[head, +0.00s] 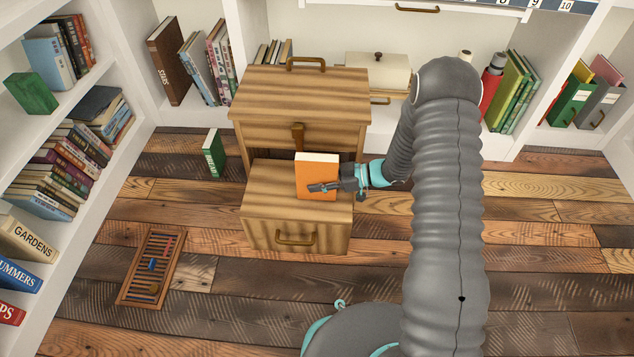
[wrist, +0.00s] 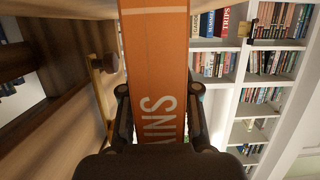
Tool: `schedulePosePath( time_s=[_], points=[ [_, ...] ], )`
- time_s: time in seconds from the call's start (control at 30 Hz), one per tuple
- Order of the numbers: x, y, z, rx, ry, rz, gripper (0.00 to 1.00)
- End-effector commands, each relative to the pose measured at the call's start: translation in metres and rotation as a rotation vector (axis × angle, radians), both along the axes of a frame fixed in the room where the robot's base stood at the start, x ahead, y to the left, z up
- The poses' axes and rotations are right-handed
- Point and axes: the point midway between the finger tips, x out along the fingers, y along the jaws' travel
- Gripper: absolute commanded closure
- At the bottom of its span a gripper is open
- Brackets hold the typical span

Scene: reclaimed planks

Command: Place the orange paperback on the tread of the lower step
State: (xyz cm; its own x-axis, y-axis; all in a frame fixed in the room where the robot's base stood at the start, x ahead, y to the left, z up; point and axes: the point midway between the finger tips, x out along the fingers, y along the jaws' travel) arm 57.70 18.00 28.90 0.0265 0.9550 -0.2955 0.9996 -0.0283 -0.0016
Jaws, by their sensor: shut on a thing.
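The orange paperback (head: 316,178) stands upright at the lower step (head: 270,199) of the wooden step unit, in front of the taller step. In the head view its lower edge appears at or just above the tread; I cannot tell whether it touches. My gripper (head: 325,186) is shut on the book, reaching in from the right. In the wrist view the book's orange spine (wrist: 157,75) with white letters runs between my two fingers (wrist: 158,105). The tread to the left of the book is bare.
The upper step (head: 300,95) rises behind the book, with a handle on top. A green book (head: 213,153) stands on the floor to the left. A slatted wooden board (head: 152,266) lies on the plank floor at the front left. Shelves of books line the walls.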

Motion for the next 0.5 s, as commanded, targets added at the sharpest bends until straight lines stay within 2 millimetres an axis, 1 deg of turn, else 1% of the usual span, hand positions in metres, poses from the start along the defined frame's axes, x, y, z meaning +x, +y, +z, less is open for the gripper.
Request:
schedulePosePath(
  time_s=[0.17, 0.3, 0.33, 0.37, 0.4, 0.43, 0.5],
  points=[
    [0.0003, 0.0, 0.0015, 0.001, -0.001, 0.0, 1.0],
    [0.0001, 0.0, -0.0024, 0.001, 0.0, 0.0, 1.0],
    [0.0, 0.0, -0.0023, 0.0, 0.0, 0.0, 0.64],
    [0.0, 0.0, -0.002, 0.0, 0.0, 0.0, 0.57],
    [0.0, -0.0001, -0.002, 0.0, 0.0, 0.0, 0.47],
    [0.0, -0.0001, -0.0019, 0.0, 0.0, 0.0, 0.44],
    [0.0, -0.0001, -0.0019, 0.0, 0.0, 0.0, 0.44]
  ],
)
